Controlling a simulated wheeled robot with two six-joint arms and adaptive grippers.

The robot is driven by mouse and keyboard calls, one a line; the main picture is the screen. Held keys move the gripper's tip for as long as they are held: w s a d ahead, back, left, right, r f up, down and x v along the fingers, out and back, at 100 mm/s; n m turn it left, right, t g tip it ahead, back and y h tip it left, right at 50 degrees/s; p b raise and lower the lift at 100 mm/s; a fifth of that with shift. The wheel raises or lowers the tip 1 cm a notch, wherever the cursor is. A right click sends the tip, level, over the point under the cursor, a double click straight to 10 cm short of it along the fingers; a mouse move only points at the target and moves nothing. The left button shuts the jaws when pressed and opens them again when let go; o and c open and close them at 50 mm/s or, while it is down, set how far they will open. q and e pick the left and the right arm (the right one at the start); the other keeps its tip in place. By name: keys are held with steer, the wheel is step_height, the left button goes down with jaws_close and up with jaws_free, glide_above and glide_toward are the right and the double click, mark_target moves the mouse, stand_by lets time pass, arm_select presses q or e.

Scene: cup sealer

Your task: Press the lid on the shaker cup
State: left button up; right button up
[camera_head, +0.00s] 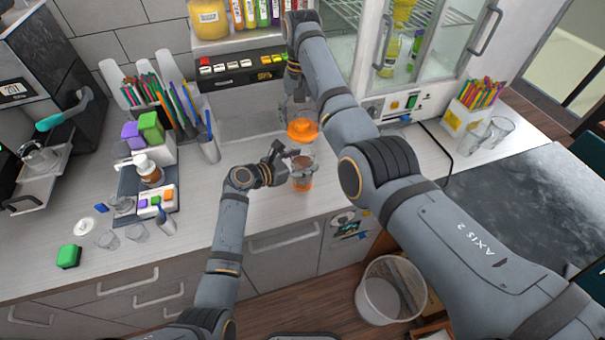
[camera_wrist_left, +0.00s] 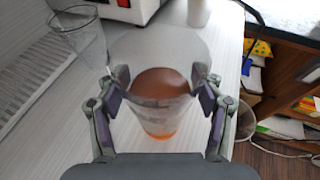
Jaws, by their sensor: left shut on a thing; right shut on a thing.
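The shaker cup (camera_head: 302,180) is clear with an orange base and stands near the front edge of the counter. In the left wrist view the cup (camera_wrist_left: 160,118) is open at the top and holds brown liquid. My left gripper (camera_head: 290,164) is shut on its side, with one finger on each side in the left wrist view (camera_wrist_left: 160,96). The orange lid (camera_head: 302,130) is above and slightly behind the cup, apart from it. My right gripper (camera_head: 297,113) is shut on the lid from above. The lid is not visible in the left wrist view.
A caddy of bottles and blocks (camera_head: 148,170) and empty glasses (camera_head: 108,239) stand at the left. A glass-door cabinet (camera_head: 400,108) stands behind right. A clear glass (camera_wrist_left: 80,32) is beyond the cup. A bin (camera_head: 390,290) stands below the counter.

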arm_select(q)
steer(key=c, duration=0.4)
steer(key=shift+o, duration=0.2)
arm_select(e)
steer(key=shift+f, duration=2.4)
steer(key=shift+f, duration=0.15)
steer(key=shift+f, duration=0.75)
steer(key=shift+f, duration=0.6)
steer(key=o, duration=1.1)
steer(key=shift+c, duration=0.2)
